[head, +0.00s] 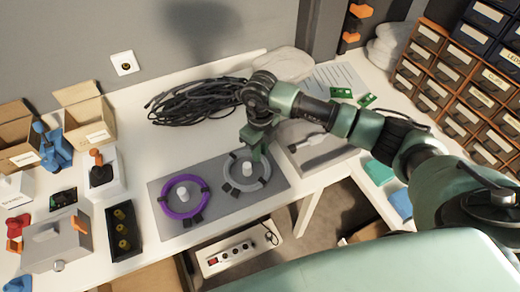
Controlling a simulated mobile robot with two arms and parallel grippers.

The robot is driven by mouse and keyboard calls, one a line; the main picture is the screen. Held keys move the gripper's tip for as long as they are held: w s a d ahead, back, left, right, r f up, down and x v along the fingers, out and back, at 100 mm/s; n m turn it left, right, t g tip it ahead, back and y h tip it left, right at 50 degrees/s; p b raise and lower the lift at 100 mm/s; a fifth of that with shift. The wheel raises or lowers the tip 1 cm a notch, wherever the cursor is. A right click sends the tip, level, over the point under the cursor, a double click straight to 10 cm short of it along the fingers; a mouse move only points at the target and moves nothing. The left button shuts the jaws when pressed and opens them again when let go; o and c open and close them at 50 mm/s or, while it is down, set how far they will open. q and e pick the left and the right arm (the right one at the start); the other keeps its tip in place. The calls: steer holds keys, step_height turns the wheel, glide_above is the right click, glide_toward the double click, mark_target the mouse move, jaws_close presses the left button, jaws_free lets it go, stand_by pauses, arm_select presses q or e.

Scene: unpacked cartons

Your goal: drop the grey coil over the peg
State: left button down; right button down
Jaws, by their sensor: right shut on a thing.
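The grey coil (267,180) is a ring with dark ties, at the right end of a grey mat (220,207) on the white table. A pale peg (247,169) shows inside its opening. My right gripper (257,153) is shut on the far edge of the coil, its fingers pointing down. The coil encircles the peg in the picture; whether it rests on the mat or hangs slightly above cannot be told. A purple coil (168,207) lies around a second pale peg (182,194) to the left. My left gripper is out of view.
A heap of black cable (195,101) lies behind the mat. A black tray (122,231) with yellowish parts and open cartons (88,112) stand to the left. A whitish tray (312,146) lies right of the mat, and drawer units (455,90) stand farther right.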

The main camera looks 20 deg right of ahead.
steer(key=shift+f, duration=0.3)
steer(key=c, duration=1.2)
jaws_free()
steer(key=shift+r+b, duration=0.65)
steer(key=shift+r, duration=3.3)
